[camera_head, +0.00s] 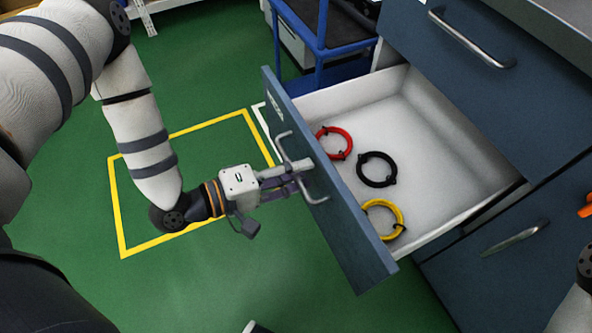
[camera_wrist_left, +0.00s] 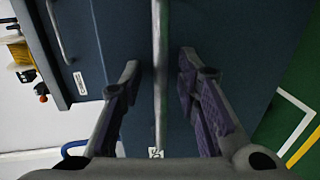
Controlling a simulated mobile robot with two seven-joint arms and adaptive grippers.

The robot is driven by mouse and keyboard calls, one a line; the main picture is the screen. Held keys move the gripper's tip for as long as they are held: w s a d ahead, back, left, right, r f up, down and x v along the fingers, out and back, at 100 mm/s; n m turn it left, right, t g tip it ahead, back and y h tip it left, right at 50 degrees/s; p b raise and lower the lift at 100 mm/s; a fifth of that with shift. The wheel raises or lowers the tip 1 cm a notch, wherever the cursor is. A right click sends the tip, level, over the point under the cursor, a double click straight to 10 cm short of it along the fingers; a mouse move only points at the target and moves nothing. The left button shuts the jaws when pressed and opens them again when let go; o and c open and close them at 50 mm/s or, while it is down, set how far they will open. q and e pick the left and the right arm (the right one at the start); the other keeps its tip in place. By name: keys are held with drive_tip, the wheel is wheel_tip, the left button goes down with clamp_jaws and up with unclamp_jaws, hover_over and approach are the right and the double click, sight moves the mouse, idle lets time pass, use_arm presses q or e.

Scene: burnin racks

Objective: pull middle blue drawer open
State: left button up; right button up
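The middle blue drawer (camera_head: 345,215) stands well out of the cabinet in the head view, its white inside showing. A red ring (camera_head: 334,143), a black ring (camera_head: 377,169) and a yellow ring (camera_head: 384,218) lie in it. Its metal bar handle (camera_head: 282,146) is on the outer face. My left gripper (camera_head: 303,168) is at this handle. In the left wrist view the handle (camera_wrist_left: 160,60) runs between the two fingers of the left gripper (camera_wrist_left: 157,72), with a gap on each side. The fingers are apart. My right gripper is not in view.
The blue cabinet has another drawer front (camera_head: 460,80) above and one (camera_head: 515,245) below, each with a bar handle. A blue cart (camera_head: 318,50) stands behind the open drawer. Green floor with a yellow outline (camera_head: 119,215) lies clear at left.

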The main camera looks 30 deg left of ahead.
use_arm(q)
drive_tip(key=v, duration=1.2)
